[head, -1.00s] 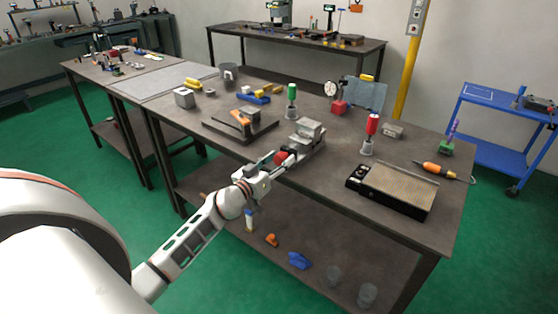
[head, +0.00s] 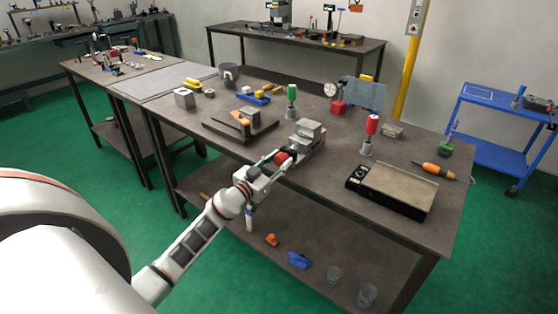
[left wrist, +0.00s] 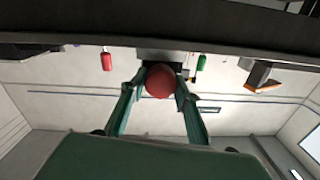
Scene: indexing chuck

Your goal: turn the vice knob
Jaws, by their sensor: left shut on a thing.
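The grey vice (head: 308,134) stands near the front edge of the workbench in the head view. Its red knob (head: 283,157) faces the front edge, toward me. My left gripper (head: 276,162) reaches in from the lower left and is shut on the knob. In the left wrist view the round red knob (left wrist: 160,81) sits between the two fingers (left wrist: 160,95), with the grey vice body (left wrist: 160,54) behind it. The fingers hide the sides of the knob in the head view. My right gripper is not in view.
On the bench (head: 320,192), a flat black-framed plate (head: 396,190) lies to the right and a dark tray (head: 225,132) to the left. A red-handled tool (head: 371,127) and a green-handled tool (head: 291,95) stand behind. The lower shelf (head: 230,204) holds several small items.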

